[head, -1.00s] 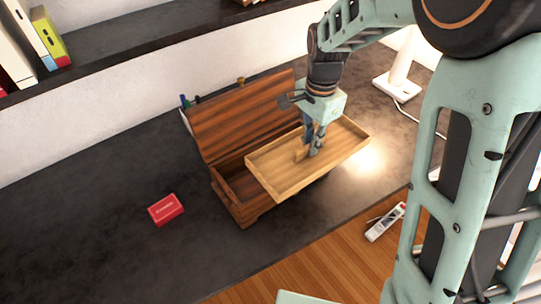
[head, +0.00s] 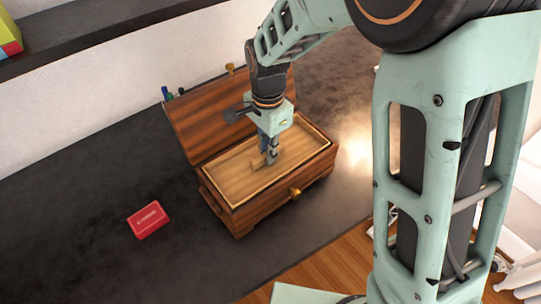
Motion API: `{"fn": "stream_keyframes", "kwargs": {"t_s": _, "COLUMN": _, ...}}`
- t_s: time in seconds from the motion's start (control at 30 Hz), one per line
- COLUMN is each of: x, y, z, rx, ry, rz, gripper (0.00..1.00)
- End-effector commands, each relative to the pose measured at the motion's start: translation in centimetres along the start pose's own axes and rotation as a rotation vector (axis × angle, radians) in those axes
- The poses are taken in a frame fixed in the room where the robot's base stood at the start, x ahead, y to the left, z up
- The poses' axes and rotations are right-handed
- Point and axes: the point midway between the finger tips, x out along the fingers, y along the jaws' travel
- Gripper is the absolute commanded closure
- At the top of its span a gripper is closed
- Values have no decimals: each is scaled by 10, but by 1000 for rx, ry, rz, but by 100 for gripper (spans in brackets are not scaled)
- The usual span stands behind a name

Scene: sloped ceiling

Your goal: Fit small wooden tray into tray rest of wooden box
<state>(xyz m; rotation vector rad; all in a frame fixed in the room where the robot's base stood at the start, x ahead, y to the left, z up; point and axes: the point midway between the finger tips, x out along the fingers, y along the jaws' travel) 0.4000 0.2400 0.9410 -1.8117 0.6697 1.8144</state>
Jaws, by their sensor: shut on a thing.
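The wooden box (head: 262,208) stands on the dark counter with its lid (head: 205,118) open and leaning back. A brass knob (head: 295,193) shows on its front. The small light wooden tray (head: 228,182) lies within the box's opening, its edges close along the box walls. It looks about level with the rim; I cannot tell whether it is fully seated on the rest. My gripper (head: 270,160) points down into the tray and is shut on a small raised grip at its middle. The tray rest is hidden beneath the tray.
A small red box (head: 148,220) lies on the dark counter (head: 90,180) to the left, with clear room around it. Pens (head: 168,93) stand behind the lid. A dark shelf (head: 110,30) runs along the wall.

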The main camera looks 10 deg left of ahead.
Motion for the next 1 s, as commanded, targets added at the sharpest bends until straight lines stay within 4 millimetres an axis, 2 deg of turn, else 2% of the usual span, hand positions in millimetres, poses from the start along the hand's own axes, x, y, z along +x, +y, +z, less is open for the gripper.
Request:
{"fn": "stream_keyframes", "kwargs": {"t_s": 0.03, "x": 13, "y": 0, "z": 3, "rx": -1, "ry": 0, "rz": 0, "gripper": 100}}
{"fn": "stream_keyframes", "kwargs": {"t_s": 0.1, "x": 16, "y": -1, "z": 6, "rx": 0, "ry": 1, "rz": -1, "gripper": 100}}
{"fn": "stream_keyframes", "kwargs": {"t_s": 0.5, "x": 19, "y": -1, "z": 6, "rx": 1, "ry": 1, "rz": -2, "gripper": 100}}
{"fn": "stream_keyframes", "kwargs": {"t_s": 0.53, "x": 18, "y": -1, "z": 6, "rx": 1, "ry": 1, "rz": -2, "gripper": 89}}
{"fn": "stream_keyframes", "kwargs": {"t_s": 0.67, "x": 17, "y": -1, "z": 6, "rx": 1, "ry": 1, "rz": -2, "gripper": 74}}
{"fn": "stream_keyframes", "kwargs": {"t_s": 1.0, "x": 13, "y": -1, "z": 6, "rx": 1, "ry": 1, "rz": -2, "gripper": 74}}
